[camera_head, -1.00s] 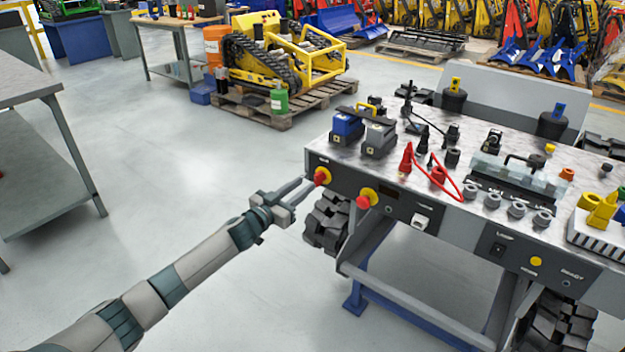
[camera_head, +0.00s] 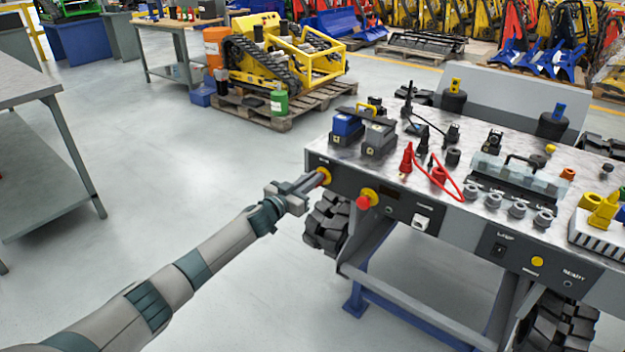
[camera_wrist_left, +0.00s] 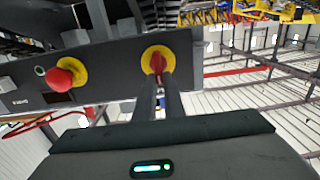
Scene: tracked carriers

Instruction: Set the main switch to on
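The main switch (camera_head: 325,176) has a red handle on a yellow round plate, at the left end of the carrier's dark front panel. In the left wrist view its red handle (camera_wrist_left: 158,62) stands roughly upright in the plate. My left gripper (camera_head: 318,181) is at the switch. Its two fingertips (camera_wrist_left: 160,76) lie close together on either side of the handle and look shut on it. The fingers partly hide the handle's lower end. My right gripper is in neither view.
A red mushroom button (camera_head: 363,202) on a yellow plate sits just right of the switch; it also shows in the left wrist view (camera_wrist_left: 62,79). A black tyre (camera_head: 327,222) is below. Battery blocks (camera_head: 378,138) stand above on the worktop. The floor left is clear.

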